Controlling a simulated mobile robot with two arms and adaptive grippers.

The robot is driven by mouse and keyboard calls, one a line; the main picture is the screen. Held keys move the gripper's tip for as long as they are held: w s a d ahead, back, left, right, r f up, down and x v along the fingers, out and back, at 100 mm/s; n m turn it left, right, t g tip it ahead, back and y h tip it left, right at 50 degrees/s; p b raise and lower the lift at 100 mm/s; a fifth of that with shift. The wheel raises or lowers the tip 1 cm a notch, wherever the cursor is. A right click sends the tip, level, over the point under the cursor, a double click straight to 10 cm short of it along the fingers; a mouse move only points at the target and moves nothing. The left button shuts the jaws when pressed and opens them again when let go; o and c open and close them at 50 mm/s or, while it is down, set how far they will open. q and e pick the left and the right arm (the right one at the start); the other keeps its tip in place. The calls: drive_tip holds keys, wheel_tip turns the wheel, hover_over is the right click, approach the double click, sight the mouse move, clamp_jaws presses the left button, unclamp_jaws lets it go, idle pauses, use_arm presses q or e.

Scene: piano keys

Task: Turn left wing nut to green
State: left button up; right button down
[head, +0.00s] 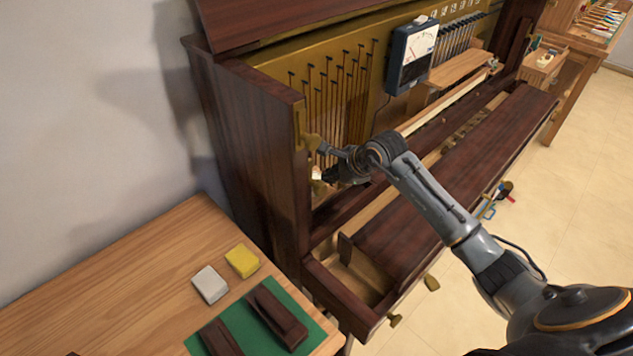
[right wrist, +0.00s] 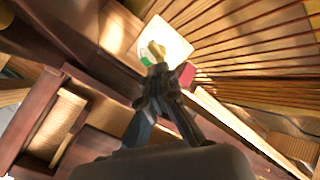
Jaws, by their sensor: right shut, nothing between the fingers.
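My right gripper (head: 326,174) reaches into the open piano at the left end. In the right wrist view its fingers (right wrist: 157,72) are shut and empty, with the tips right at a small brass piece, which looks like the left wing nut (right wrist: 155,54). I cannot tell whether they touch. The piece sits in front of a pale plate (right wrist: 170,38) with a green mark (right wrist: 146,52) on its left. A red patch (right wrist: 187,74) is to the right. In the head view the plate shows only as a small white spot (head: 316,173); the gripper hides the nut. My left gripper is out of view.
The dark wooden piano (head: 245,150) has its strings exposed. A meter (head: 411,55) hangs over them, right of my arm. A wooden table (head: 150,262) at lower left holds a yellow block (head: 242,261), a white block (head: 210,285) and dark wooden pieces (head: 276,314) on a green mat.

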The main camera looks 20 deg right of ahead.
drive_tip(key=m+p, duration=0.1)
drive_tip(key=m, duration=0.2)
drive_tip(key=shift+m, duration=0.4)
drive_tip(key=shift+m+p, duration=0.6)
drive_tip(key=shift+m, duration=1.2)
